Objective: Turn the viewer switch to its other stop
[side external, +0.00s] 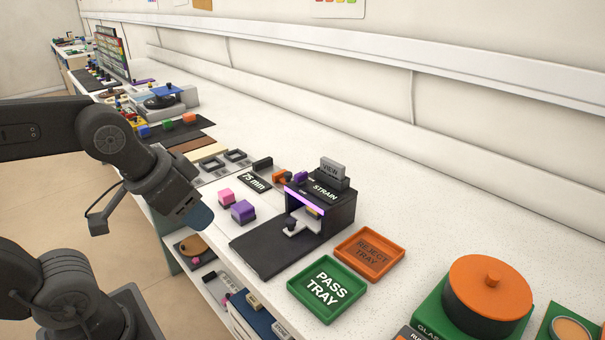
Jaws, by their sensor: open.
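The strain viewer (335,212) is a black box marked STRAIN, with a lit purple strip along its front opening. A small grey block (332,171) with lettering that seems to read VIEW stands on its top. The switch's position cannot be made out. My gripper (200,219) is left of the viewer, over the bench's front edge, pointing down and to the right. It is apart from the viewer and holds nothing visible; its fingers are hard to distinguish.
A black mat (268,252) lies before the viewer. A green pass tray (296,290) and an orange reject tray (402,258) are to the right.

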